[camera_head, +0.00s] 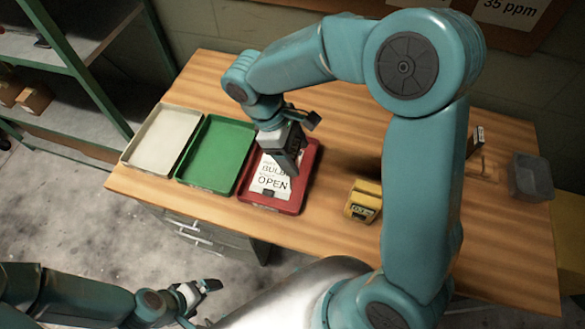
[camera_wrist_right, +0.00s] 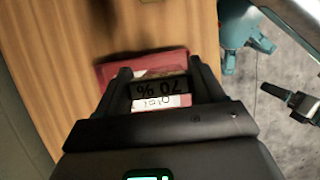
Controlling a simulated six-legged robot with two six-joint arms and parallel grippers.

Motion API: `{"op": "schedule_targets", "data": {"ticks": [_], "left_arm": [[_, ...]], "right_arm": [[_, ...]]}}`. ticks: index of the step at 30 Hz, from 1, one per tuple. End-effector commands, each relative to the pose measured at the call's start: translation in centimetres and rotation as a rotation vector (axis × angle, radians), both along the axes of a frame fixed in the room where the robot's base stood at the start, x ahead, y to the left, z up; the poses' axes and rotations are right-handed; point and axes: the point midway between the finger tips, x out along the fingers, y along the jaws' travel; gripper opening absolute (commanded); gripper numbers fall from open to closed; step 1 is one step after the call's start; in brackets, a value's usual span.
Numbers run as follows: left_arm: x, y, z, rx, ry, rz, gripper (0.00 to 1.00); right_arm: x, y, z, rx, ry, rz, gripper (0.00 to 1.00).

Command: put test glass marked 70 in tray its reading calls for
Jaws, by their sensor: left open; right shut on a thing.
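My right gripper (camera_head: 288,165) is over the red tray (camera_head: 305,185), pointing down. In the right wrist view the gripper (camera_wrist_right: 165,75) is shut on the test glass (camera_wrist_right: 160,87), a dark plate marked "70 %" that shows upside down between the fingers. The gripper mostly hides the glass in the head view. I cannot tell whether the glass touches the tray. A white card (camera_head: 268,172) reading "BULB" and "OPEN" shows at the red tray. The green tray (camera_head: 217,152) and the white tray (camera_head: 163,138) stand to its left. My left gripper (camera_head: 205,290) is open and empty, below the table.
A yellow meter (camera_head: 362,203) with a small display stands right of the red tray. A grey bin (camera_head: 531,177) and a small upright device (camera_head: 476,142) are at the far right. A wall sign (camera_head: 508,10) reads "35 ppm". A green shelf (camera_head: 85,70) stands at the left.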

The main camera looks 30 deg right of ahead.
Motion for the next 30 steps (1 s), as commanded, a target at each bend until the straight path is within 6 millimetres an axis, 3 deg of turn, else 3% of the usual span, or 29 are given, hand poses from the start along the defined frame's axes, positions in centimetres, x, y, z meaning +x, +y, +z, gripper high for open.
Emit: {"op": "schedule_targets", "data": {"ticks": [3,15,29,30], "left_arm": [[0.0,0.0,0.1,0.0,0.0,0.0,0.95],[0.0,0.0,0.2,0.0,0.0,0.0,0.95],[0.0,0.0,-0.2,0.0,0.0,0.0,0.95],[0.0,0.0,-0.2,0.0,0.0,0.0,0.95]], "right_arm": [[0.0,0.0,-2.8,-0.001,0.004,0.0,0.35],[0.3,-0.1,-8.0,-0.001,0.003,-0.001,0.35],[0.4,-0.1,-9.3,0.0,-0.001,-0.001,0.35],[0.4,-0.1,-9.2,0.0,-0.001,-0.001,0.74]]}}
